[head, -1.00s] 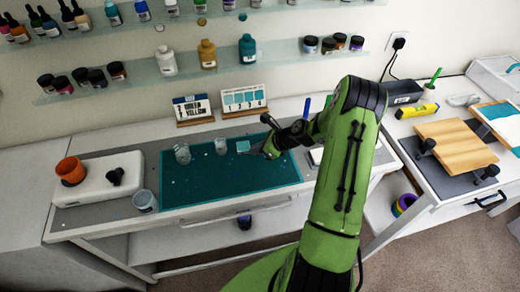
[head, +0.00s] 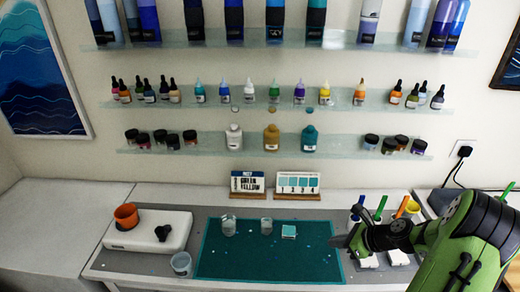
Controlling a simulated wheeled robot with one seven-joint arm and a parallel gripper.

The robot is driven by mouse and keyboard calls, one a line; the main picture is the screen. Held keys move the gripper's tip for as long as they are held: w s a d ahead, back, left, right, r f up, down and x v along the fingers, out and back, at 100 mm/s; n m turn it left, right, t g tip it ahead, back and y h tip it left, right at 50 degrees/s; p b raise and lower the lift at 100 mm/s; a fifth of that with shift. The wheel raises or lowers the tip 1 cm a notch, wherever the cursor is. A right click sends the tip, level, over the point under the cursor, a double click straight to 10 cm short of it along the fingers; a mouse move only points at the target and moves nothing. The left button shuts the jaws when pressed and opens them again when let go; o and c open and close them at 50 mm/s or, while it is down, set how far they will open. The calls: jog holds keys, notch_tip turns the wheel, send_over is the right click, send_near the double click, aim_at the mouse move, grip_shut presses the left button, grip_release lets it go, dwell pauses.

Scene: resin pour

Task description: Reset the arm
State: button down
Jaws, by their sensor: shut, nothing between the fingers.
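My gripper (head: 340,241) is shut and empty, at the end of my green arm on the right side of the head view. It hangs over the right part of the teal mat (head: 220,262). Two clear cups stand on the mat, one to the left (head: 228,226) and one near the middle (head: 266,226). A small pale teal square (head: 289,231) lies right of them, apart from my gripper. My arm hides part of the bench's right side.
A white box (head: 135,232) with an orange cup (head: 126,215) stands at the left, beside a clear cup (head: 181,263). Two cards (head: 248,183) (head: 298,184) stand behind the mat. Shelves (head: 345,146) with bottles and jars line the wall. Markers (head: 381,207) stand near my arm.

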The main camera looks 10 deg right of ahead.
jog(key=s+a+r+n+g+h, duration=0.3)
jog(key=s+a+r+n, duration=0.1)
jog(key=a+r+n, duration=0.9)
jog(key=s+a+r+n+h, duration=0.1)
jog(key=s+a+r+n, duration=0.2)
jog(key=s+n, duration=0.4)
jog(key=s+a+r+n+t+h, duration=0.1)
jog(key=s+a+r+n, duration=0.2)
jog(key=s+r+n, duration=0.2)
jog(key=s+n, duration=0.3)
jog(key=s, duration=0.1)
jog(key=shift+s+r+t+h, duration=0.3)
jog(key=shift+s, duration=0.05)
